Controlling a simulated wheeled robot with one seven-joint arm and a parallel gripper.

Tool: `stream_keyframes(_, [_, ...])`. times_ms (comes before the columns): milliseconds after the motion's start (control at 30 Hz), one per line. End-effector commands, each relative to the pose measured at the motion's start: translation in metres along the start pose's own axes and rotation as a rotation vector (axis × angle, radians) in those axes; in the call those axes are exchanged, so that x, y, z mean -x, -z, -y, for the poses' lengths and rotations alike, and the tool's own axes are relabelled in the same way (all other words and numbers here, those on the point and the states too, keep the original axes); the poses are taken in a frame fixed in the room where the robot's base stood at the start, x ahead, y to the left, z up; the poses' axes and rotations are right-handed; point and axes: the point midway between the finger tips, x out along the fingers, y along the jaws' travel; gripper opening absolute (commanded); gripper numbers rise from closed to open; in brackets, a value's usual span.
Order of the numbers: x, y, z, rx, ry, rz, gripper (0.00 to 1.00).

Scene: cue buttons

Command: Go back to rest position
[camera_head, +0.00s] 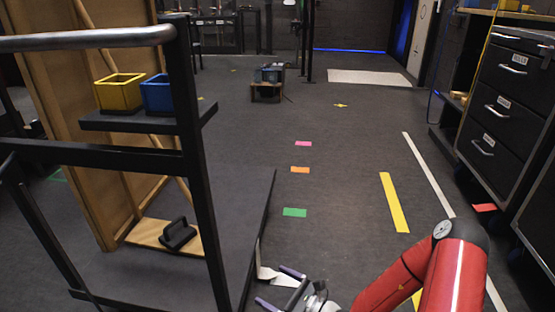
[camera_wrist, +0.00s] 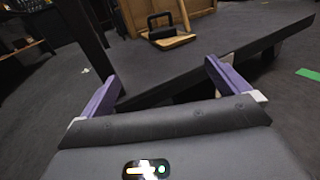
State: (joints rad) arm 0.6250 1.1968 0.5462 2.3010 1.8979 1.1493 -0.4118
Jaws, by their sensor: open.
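My gripper (camera_head: 279,289) shows at the bottom of the head view, low beside the right edge of a dark cart (camera_head: 240,215). In the wrist view its two purple fingers (camera_wrist: 160,88) are spread wide apart with nothing between them. My red arm reaches in from the lower right of the head view. No cue buttons can be made out in either view.
The cart carries a wooden board with a black handle (camera_head: 178,234). A yellow bin (camera_head: 119,93) and a blue bin (camera_head: 158,94) sit on its upper shelf. Dark drawers (camera_head: 500,95) stand at the right. The taped floor between is clear.

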Motion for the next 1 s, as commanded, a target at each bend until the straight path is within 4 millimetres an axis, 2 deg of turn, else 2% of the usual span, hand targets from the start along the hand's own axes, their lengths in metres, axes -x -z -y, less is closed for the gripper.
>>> stream_keyframes(367, [0.003,-0.033,-0.014,0.136,-0.140,-0.017,1.00])
stream_keyframes(567, [0.007,-0.060,-0.028,0.259,-0.267,-0.040,1.00])
stream_keyframes(767, [0.019,-0.098,-0.049,0.445,-0.455,-0.088,1.00])
stream_keyframes(1000, [0.054,-0.160,-0.081,0.798,-0.783,-0.226,1.00])
